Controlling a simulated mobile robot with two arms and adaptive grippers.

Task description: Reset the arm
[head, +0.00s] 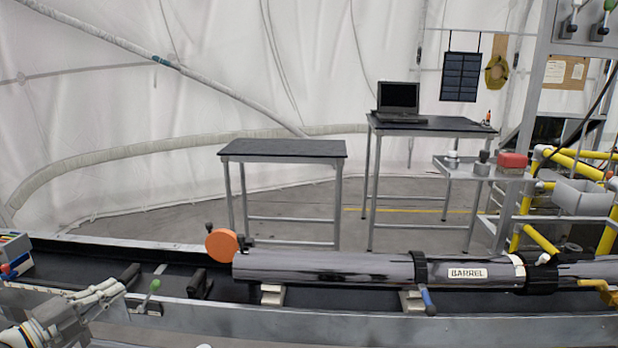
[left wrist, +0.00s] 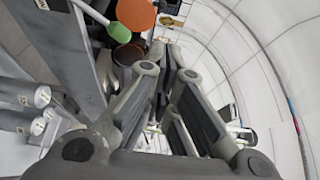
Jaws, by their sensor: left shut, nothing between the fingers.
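My left gripper (head: 108,290) is at the lower left of the head view, over the near side of the long bench. In the left wrist view its fingers (left wrist: 160,55) are together and hold nothing. A green-tipped lever (head: 154,286) stands just right of it in the head view; its green knob (left wrist: 121,33) is near the fingers in the wrist view. I see no contact between them. My right gripper is not in view.
The long grey barrel (head: 330,267) lies on supports along the bench, with an orange disc (head: 222,245) at its left end. A blue-handled lever (head: 428,300) is in front. A bare black table (head: 283,149) and a laptop (head: 398,100) stand behind.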

